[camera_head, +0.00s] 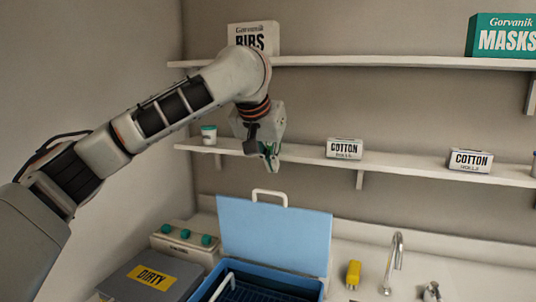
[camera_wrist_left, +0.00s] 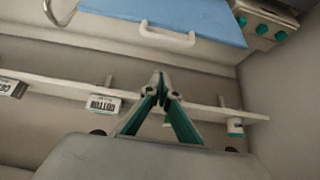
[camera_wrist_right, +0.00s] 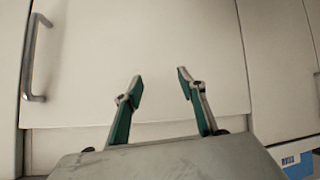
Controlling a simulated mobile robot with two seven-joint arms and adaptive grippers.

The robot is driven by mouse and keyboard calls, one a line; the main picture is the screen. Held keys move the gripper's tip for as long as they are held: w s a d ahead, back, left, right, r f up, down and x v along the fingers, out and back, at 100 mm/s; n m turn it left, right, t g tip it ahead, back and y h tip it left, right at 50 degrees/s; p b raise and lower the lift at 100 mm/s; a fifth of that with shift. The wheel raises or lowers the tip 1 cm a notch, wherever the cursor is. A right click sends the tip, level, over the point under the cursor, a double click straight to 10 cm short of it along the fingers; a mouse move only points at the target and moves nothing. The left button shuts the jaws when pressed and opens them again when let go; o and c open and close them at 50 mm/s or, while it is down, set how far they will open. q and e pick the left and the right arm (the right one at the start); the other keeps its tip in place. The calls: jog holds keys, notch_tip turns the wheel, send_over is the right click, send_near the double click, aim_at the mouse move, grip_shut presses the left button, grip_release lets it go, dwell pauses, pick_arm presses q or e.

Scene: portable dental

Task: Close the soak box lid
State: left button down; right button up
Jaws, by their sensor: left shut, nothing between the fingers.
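The blue soak box (camera_head: 262,287) stands on the counter at the bottom of the head view, with a dark basket inside it. Its light blue lid (camera_head: 275,235) stands open and upright at the back, with a white handle (camera_head: 269,193) on its top edge. My left gripper (camera_head: 272,165) is shut and empty, above and behind the lid handle, apart from it. In the left wrist view the lid (camera_wrist_left: 185,14) and handle (camera_wrist_left: 167,38) show beyond the shut fingertips (camera_wrist_left: 160,80). My right gripper (camera_wrist_right: 158,85) is open and empty in front of a pale cabinet door.
A grey box marked DIRTY (camera_head: 150,277) and a unit with green knobs (camera_head: 185,240) stand left of the soak box. A yellow item (camera_head: 353,274) and a tap (camera_head: 393,262) are to its right. Two shelves (camera_head: 410,168) with boxes run along the wall near my left gripper.

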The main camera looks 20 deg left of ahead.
aim_at(270, 208)
pick_arm(q)
jog(key=f, duration=0.2)
jog(key=s+f, duration=0.1)
jog(key=f, duration=0.1)
jog(key=shift+f, duration=0.15)
jog(key=shift+s+f, duration=0.15)
jog(key=shift+s, duration=0.1)
dwell(0.4)
